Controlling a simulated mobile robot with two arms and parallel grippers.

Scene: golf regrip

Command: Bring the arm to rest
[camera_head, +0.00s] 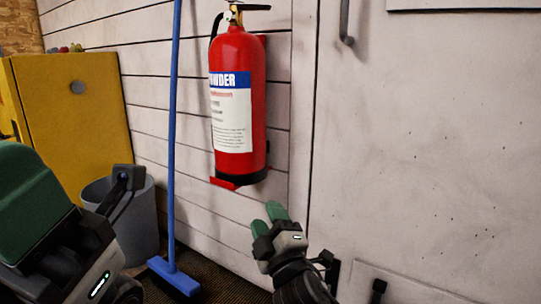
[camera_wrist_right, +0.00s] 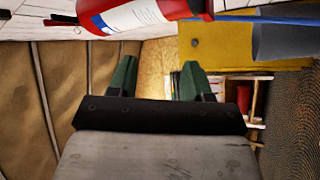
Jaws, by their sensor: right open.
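My right gripper (camera_head: 267,219) is low in the middle of the head view, in front of the pale wall and below the fire extinguisher. Its two green fingers are apart with nothing between them, which also shows in the right wrist view (camera_wrist_right: 158,79). My left gripper (camera_head: 32,195) is close to the camera at the left edge of the head view. Only part of it shows, one large green finger pad and dark body, so its opening cannot be told.
A red fire extinguisher (camera_head: 238,95) hangs on the wall. A blue-handled broom (camera_head: 173,130) leans there. A grey bin (camera_head: 140,228) and yellow cabinet (camera_head: 75,115) stand left. A pale door panel (camera_head: 430,150) with a handle (camera_head: 345,25) is right.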

